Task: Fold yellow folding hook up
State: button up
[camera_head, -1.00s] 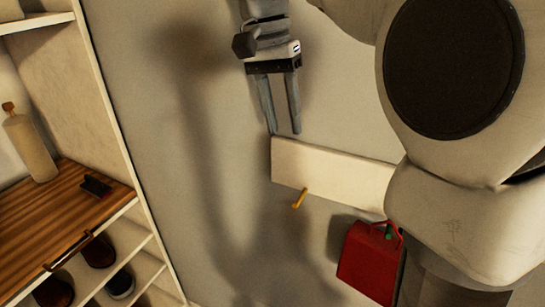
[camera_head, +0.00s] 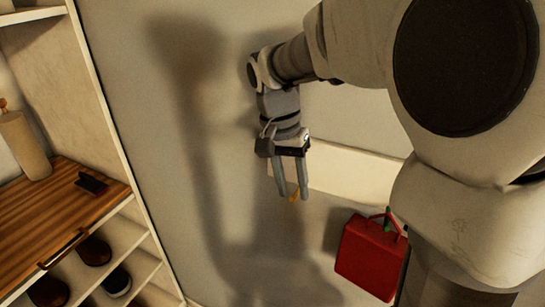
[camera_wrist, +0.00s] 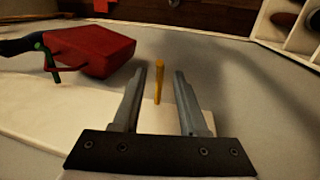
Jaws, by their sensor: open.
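The yellow folding hook (camera_head: 294,197) sticks out from a cream board (camera_head: 352,178) on the grey wall. My gripper (camera_head: 292,195) is open in front of the board, and its fingers partly cover the hook in the head view. In the wrist view the hook (camera_wrist: 159,80) stands between and beyond the two open fingertips of my gripper (camera_wrist: 168,72), apart from both, a little nearer the left one. Whether the hook is folded up or down is hard to tell.
A red bag (camera_head: 370,255) hangs at the right of the hook, with a green piece at its handle. A shelf unit with a wooden top (camera_head: 50,215), a bottle (camera_head: 25,148) and shoes stands at the left. The wall between is clear.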

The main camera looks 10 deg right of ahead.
jog(key=shift+c, duration=0.3)
grip_shut()
dwell(1.2)
